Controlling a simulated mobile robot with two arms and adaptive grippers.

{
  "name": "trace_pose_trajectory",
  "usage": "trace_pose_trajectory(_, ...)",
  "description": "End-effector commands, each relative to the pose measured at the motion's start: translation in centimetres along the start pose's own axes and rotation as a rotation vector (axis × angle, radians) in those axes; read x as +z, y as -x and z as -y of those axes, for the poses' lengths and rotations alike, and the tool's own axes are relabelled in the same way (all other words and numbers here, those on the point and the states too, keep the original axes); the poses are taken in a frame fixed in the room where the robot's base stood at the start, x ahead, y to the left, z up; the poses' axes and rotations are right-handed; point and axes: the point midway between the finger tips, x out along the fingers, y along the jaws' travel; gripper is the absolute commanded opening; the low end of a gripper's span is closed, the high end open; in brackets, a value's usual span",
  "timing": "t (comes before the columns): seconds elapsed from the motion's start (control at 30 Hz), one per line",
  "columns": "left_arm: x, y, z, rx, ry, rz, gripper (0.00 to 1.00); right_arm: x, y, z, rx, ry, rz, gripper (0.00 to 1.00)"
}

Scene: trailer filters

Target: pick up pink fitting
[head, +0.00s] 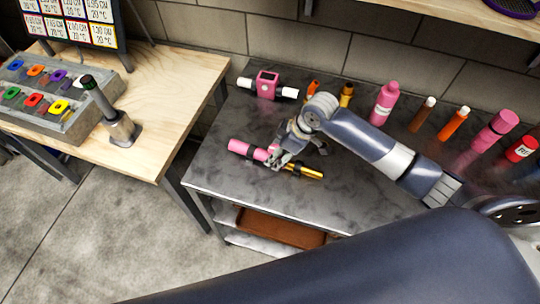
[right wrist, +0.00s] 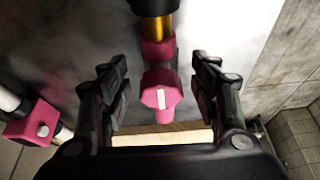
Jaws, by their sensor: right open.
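A pink fitting (right wrist: 160,92) with a blocky head and a small white mark lies between the fingers of my right gripper in the right wrist view. It belongs to, or lies in line with, a pink and gold tube piece (right wrist: 157,28) with a black band. In the head view the pink tube end (head: 240,147) and gold end (head: 310,172) stick out on either side of my right gripper (head: 277,163). That gripper is open, its fingers apart on both sides of the fitting. Whether they touch it cannot be told. My left gripper is not in view.
A pink block with white ends (head: 267,86) stands at the back of the dark table (head: 225,183). Pink, brown, orange and red bottles or tubes stand along the back right. A wooden bench (head: 165,85) with a switch box (head: 50,105) is left, across a gap.

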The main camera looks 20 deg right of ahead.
Motion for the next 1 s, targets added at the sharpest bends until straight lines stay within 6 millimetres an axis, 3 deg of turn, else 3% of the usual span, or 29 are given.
trace_pose_trajectory(0.1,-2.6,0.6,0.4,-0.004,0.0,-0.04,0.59,-0.1,-1.6,0.1,-0.002,-0.002,0.001,0.57)
trace_pose_trajectory(0.2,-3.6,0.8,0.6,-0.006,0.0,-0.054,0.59,-0.1,-2.5,0.1,-0.001,0.0,0.001,0.57)
trace_pose_trajectory(0.5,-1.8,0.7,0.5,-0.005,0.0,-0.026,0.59,0.0,-2.9,0.0,0.002,0.001,0.0,0.57)
trace_pose_trajectory(0.73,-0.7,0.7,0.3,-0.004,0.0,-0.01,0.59,0.0,-2.9,0.0,0.001,0.001,0.0,0.05)
trace_pose_trajectory(1.0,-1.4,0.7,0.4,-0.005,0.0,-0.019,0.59,-0.1,-2.8,0.0,0.002,0.001,-0.001,0.03)
